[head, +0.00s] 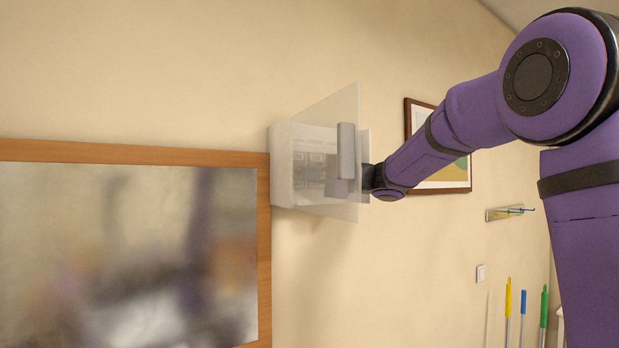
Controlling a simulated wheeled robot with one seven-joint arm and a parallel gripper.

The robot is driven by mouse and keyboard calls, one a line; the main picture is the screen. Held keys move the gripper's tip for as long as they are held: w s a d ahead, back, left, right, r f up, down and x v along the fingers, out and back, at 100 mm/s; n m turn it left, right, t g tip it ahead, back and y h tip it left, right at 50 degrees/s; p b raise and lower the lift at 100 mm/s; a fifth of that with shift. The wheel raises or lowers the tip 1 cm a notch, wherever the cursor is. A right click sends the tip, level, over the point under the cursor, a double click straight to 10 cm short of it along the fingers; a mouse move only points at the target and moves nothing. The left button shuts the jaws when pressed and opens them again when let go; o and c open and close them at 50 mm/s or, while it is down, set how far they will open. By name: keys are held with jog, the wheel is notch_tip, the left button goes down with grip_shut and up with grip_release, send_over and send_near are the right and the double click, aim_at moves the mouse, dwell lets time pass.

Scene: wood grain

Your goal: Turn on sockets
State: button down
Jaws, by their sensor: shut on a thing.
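A white socket box (282,178) is fixed to the wall in the head view, just right of the framed mirror. My gripper (338,180) reaches in from the right, behind the clear door, at the box's front. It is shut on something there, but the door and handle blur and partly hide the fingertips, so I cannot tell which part.
A large wood-framed mirror (264,250) fills the lower left. A framed picture (465,178) hangs behind my arm. A small wall rack (505,213), a light switch (480,273) and several coloured handles, one yellow (508,298), are on the right. The wall below the box is clear.

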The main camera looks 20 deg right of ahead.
jog(key=shift+w+r+m+g+h, duration=0.1)
jog(key=shift+r+m+g+h, duration=0.55)
jog(key=shift+m+h, duration=0.3)
jog(key=shift+w+r+m+g+h, duration=0.1)
jog(key=shift+r+m+g+h, duration=0.5)
jog(key=shift+m, duration=0.55)
jog(key=shift+h, duration=0.25)
jog(key=c, duration=1.5)
grip_release()
jog(key=v, duration=1.1)
jog(key=shift+a+f, duration=0.1)
